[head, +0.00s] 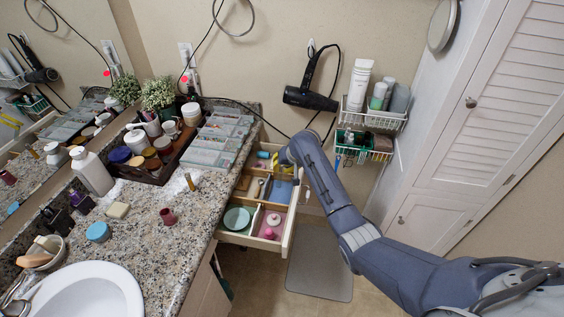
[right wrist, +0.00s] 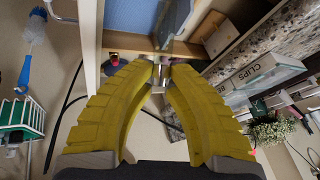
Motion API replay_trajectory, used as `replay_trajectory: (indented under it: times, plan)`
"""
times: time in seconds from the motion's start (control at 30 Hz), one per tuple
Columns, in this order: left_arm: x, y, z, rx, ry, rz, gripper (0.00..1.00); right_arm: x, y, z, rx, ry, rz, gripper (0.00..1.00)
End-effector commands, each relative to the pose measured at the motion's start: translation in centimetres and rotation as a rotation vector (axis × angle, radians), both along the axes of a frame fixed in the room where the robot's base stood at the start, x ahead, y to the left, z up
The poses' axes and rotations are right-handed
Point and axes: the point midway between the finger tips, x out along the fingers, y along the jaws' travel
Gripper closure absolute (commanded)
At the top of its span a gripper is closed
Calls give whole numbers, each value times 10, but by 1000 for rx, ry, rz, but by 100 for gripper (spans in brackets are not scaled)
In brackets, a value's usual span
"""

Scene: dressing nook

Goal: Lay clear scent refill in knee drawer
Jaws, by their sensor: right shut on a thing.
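The knee drawer (head: 288,232) is pulled out from the counter and split into compartments. My right gripper (head: 267,160) is at its far end, with the arm coming over from the right. In the right wrist view the yellow fingers (right wrist: 162,82) are shut on a small, pale, glassy piece, the clear scent refill (right wrist: 163,74). Most of it is hidden between the fingertips. The wooden drawer wall (right wrist: 90,45) and a blue-lined compartment (right wrist: 128,16) show beyond the fingertips. My left gripper is not in view.
The front compartments hold a teal dish (head: 237,219) and a pink item (head: 268,233). A dark tray of jars (head: 152,174) and a clear organizer (head: 212,147) crowd the counter. A hair dryer (head: 310,97) and wire baskets (head: 374,118) hang on the wall behind.

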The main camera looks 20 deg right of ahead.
Motion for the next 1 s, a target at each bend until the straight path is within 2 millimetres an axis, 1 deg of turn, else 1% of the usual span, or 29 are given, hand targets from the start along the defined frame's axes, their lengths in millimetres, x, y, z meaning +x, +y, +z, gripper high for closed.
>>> replay_trajectory:
  times: [0.27,1.0]
  plan:
    - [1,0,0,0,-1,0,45,0,0,-8,11,22,1,97]
    - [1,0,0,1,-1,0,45,0,0,-57,12,21,0,97]
